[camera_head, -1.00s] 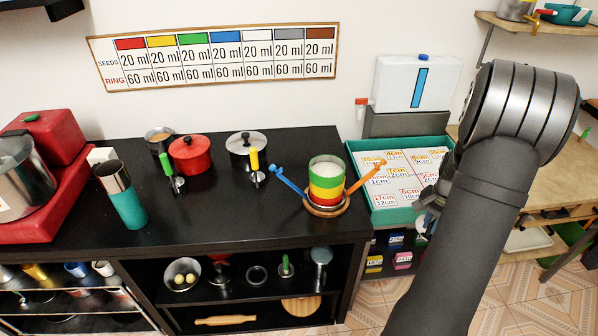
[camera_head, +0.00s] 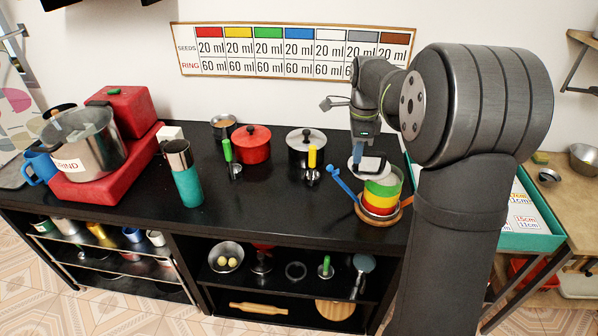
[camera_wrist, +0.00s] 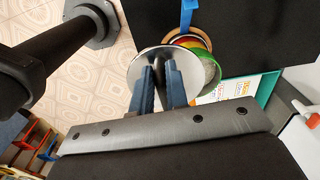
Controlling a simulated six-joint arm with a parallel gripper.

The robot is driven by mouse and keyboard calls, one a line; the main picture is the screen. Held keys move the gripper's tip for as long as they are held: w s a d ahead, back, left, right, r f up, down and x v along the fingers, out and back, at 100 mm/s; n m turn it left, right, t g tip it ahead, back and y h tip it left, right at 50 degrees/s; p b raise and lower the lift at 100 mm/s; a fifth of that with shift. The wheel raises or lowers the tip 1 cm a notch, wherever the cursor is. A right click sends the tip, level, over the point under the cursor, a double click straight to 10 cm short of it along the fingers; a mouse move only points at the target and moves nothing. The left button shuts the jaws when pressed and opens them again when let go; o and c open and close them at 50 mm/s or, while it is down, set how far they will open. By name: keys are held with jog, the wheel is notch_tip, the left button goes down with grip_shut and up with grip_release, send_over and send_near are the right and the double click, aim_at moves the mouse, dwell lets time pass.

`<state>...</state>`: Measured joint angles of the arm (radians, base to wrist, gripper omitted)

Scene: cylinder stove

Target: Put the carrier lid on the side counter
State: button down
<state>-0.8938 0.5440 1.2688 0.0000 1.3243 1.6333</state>
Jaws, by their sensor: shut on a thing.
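The carrier (camera_head: 382,196) is a stack of green, yellow and red rings on a round wooden base, near the right end of the black counter (camera_head: 270,215). Its blue lever (camera_head: 345,184) sticks up on the left. My gripper (camera_wrist: 160,67) has its two blue fingers pointing at the carrier and is shut on the carrier lid (camera_wrist: 158,55), a round silver disc. In the head view the lid (camera_head: 372,166) is over the carrier's top. I cannot tell whether they touch. In the wrist view the carrier's white-looking inside (camera_wrist: 209,70) partly shows beside the lid.
A red pot (camera_head: 251,147), a dark lidded pot (camera_head: 305,146) and a teal cylinder (camera_head: 187,184) stand on the black counter. A teal tray (camera_head: 530,243) is right of it. A wooden counter (camera_head: 572,196) at far right holds a metal bowl (camera_head: 584,158).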

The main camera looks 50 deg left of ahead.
jog(key=s+a+f+n, duration=0.4)
jog(key=s+n, duration=0.2)
jog(key=s, duration=0.2)
jog(key=s+a+f+n, duration=0.4)
jog(key=s+n, duration=0.2)
jog(key=s, duration=0.1)
jog(key=w+f+n, duration=0.1)
jog(key=f+n, duration=0.3)
jog(key=n, duration=0.1)
jog(key=w+a+f+n, duration=0.1)
jog(key=f+n, duration=0.3)
jog(key=n, duration=0.1)
jog(key=w+f+n, duration=0.1)
jog(key=f+n, duration=0.3)
jog(key=n, duration=0.1)
jog(key=shift+w+a+f, duration=0.15)
jog(key=shift+a+f, duration=0.1)
jog(key=shift+a, duration=0.1)
jog(key=shift+f, duration=0.15)
jog(key=c, duration=1.4)
grip_release()
